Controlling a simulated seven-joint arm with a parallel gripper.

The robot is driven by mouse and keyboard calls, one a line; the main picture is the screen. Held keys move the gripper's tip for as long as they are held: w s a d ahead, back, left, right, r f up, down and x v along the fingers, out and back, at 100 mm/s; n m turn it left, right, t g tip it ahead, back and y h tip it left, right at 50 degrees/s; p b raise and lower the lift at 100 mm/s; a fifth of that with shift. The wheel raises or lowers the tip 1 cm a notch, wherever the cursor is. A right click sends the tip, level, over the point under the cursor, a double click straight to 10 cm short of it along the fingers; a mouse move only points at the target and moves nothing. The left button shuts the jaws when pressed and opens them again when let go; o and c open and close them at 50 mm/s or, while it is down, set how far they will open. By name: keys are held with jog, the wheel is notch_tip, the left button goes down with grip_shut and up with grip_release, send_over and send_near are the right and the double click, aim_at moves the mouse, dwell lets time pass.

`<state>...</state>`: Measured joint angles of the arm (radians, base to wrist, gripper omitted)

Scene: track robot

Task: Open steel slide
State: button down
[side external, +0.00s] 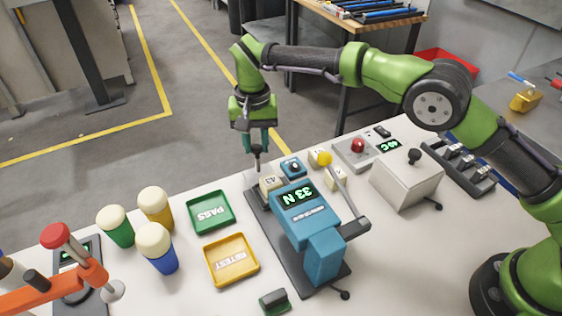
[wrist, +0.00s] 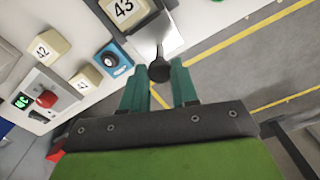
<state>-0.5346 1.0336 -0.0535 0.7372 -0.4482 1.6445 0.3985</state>
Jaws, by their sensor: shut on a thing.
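My gripper (side external: 257,158) points down at the far end of the blue test stand (side external: 307,225) with the green "33 N" display. In the wrist view its two teal fingers (wrist: 159,84) sit either side of a round dark knob (wrist: 159,71), and I take them to be shut on it. The knob is on a pale steel slide (wrist: 167,38), next to a block marked 43 (wrist: 124,11). In the side view the block (side external: 271,183) stands just right of the fingertips. The slide is mostly hidden there.
A green PASS tray (side external: 191,212) and a yellow RETEST tray (side external: 209,268) lie left of the stand. Several cream-topped pieces (side external: 155,238) stand further left. A blue dial box (side external: 293,166), numbered blocks and a red-button box (side external: 350,160) are close on the right.

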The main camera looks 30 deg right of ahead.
jog(key=shift+w, duration=0.7)
jog(key=c, duration=0.8)
grip_release()
jog(key=shift+c, duration=0.2)
jog(key=shift+r, duration=0.1)
notch_tip(320, 180, up, 4)
jog(key=shift+f, duration=0.2)
jog(key=s+d, duration=0.4)
jog(key=s, duration=0.3)
jog(key=s+d+r, duration=0.1)
jog(key=s+d, duration=0.2)
jog(key=s, duration=0.4)
jog(key=shift+d, duration=0.35)
jog(key=shift+r, duration=0.15)
